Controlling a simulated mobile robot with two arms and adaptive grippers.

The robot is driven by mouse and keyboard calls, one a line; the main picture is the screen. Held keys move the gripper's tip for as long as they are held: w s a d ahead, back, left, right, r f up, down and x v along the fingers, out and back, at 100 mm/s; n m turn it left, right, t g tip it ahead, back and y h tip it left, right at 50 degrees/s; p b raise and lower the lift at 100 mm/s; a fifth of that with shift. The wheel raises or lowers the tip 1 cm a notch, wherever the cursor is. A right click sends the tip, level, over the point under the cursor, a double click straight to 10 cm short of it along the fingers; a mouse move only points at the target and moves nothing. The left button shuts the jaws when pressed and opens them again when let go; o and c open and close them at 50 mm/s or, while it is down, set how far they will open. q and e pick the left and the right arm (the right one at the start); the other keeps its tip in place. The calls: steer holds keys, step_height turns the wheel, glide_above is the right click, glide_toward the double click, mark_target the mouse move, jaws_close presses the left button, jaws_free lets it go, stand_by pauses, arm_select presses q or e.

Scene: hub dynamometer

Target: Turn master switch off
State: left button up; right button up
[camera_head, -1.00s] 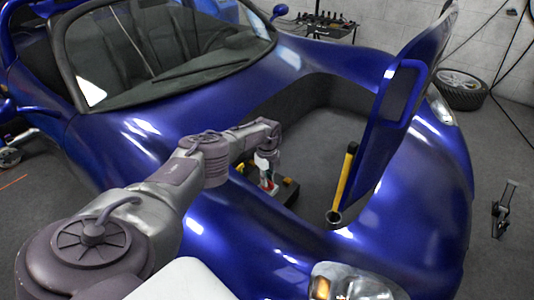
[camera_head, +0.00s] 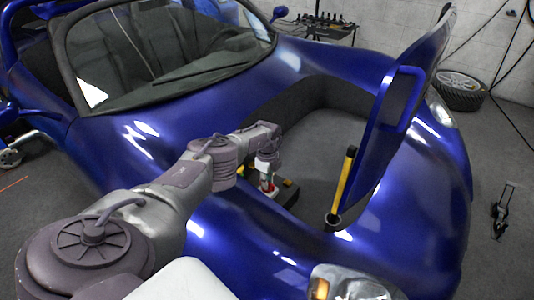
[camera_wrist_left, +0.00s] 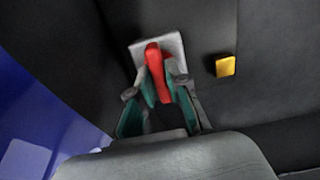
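The red switch handle (camera_wrist_left: 155,65) sits on a light grey plate (camera_wrist_left: 172,45) in the left wrist view. The teal-padded fingers of my left gripper (camera_wrist_left: 160,85) lie on either side of it and appear closed against it. In the head view, my left gripper (camera_head: 266,168) reaches down into the open front compartment of the blue car, and red shows at its tips (camera_head: 269,188). The fingers are too small there to show contact. My right gripper is in neither view.
A dark box (camera_head: 288,192) lies beside the gripper in the compartment. A yellow strut (camera_head: 342,182) stands to its right, near the raised blue lid (camera_head: 385,130). A yellow tab (camera_wrist_left: 226,66) is right of the handle. The grey compartment floor (camera_head: 315,150) is mostly clear.

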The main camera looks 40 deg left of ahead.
arm_select(q)
steer(key=o, duration=0.4)
steer(key=shift+r, duration=0.15)
step_height(320, 180, up, 12)
stand_by(0.4)
stand_by(0.4)
